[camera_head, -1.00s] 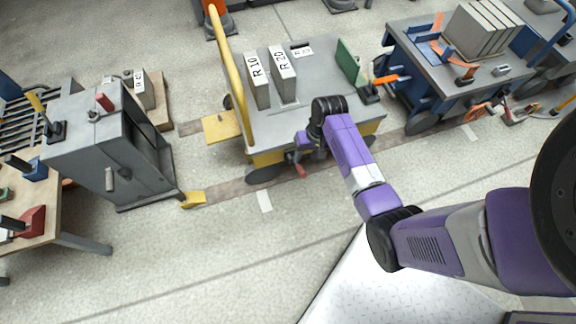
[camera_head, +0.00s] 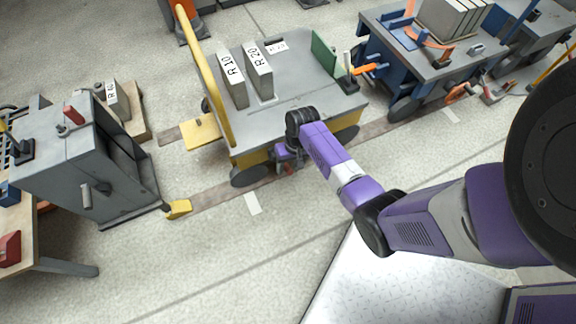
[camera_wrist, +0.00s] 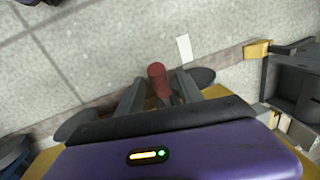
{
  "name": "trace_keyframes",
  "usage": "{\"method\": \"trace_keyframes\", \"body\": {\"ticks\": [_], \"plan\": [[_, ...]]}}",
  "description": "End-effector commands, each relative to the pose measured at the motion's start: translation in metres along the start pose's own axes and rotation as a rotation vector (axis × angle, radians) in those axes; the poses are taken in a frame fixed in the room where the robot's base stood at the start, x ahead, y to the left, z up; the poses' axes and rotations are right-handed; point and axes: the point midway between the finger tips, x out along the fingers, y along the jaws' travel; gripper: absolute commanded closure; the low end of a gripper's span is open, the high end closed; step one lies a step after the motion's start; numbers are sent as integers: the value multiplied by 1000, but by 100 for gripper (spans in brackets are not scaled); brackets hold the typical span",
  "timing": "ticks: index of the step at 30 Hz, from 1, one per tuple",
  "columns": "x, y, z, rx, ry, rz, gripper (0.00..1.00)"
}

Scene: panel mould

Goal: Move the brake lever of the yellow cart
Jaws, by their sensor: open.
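The yellow cart (camera_head: 310,95) has a grey top and a yellow push handle (camera_head: 203,75) at its left end. Its brake lever, with a red knob (camera_wrist: 157,78), sticks out at the cart's near side. In the wrist view the knob sits between the two fingers of my gripper (camera_wrist: 158,92), which are open, with a gap visible on both sides. In the head view my gripper (camera_head: 288,160) is low against the cart's near side and hides most of the lever.
A blue cart (camera_head: 405,80) is to the right, a grey cabinet (camera_head: 85,165) to the left. A yellow floor stop (camera_head: 178,209) lies nearby. The floor in front is clear.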

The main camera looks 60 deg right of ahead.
Motion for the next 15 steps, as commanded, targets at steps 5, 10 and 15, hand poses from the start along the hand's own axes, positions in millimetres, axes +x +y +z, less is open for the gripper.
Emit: {"method": "trace_keyframes", "body": {"ticks": [5,10,15], "plan": [[0,0,0,0,0,0,76],[0,0,0,0,0,0,100],[0,0,0,0,0,0,100]]}}
